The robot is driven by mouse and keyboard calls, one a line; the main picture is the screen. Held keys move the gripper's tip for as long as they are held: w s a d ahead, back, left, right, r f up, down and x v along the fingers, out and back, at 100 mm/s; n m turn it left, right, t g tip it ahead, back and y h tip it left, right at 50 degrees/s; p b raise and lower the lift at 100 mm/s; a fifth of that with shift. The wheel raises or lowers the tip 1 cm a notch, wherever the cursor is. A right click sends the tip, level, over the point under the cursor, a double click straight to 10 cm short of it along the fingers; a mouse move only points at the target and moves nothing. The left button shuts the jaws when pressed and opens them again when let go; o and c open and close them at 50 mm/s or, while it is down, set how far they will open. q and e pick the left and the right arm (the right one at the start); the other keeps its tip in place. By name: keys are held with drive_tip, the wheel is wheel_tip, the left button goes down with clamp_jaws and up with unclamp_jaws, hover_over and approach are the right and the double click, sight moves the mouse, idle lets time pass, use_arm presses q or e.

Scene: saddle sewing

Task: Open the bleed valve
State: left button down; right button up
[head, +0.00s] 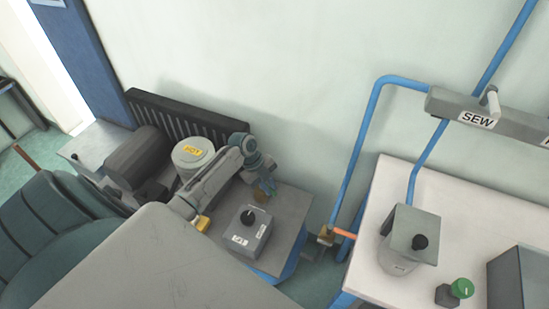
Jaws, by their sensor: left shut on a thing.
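A brass valve body (326,236) with an orange lever (343,233) sits at the low end of the blue pipe, left of the white table; no label on it can be read. My left gripper (264,184) is to the left of that valve and well apart from it, over the back of the grey bench. It is shut on a small brownish thing (262,193), mostly hidden by the fingers and too small to identify. My right gripper is not in view.
A round tank labelled HOT (190,150) and a grey box with a black knob (247,231) stand on the grey bench (290,205). The white table (455,205) carries a grey machine (408,240) and a green knob (462,288). A SEW-labelled bar (455,104) is on the wall.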

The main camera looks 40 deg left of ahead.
use_arm(q)
drive_tip(key=c, duration=1.4)
unclamp_jaws()
drive_tip(key=shift+a+r, duration=0.1)
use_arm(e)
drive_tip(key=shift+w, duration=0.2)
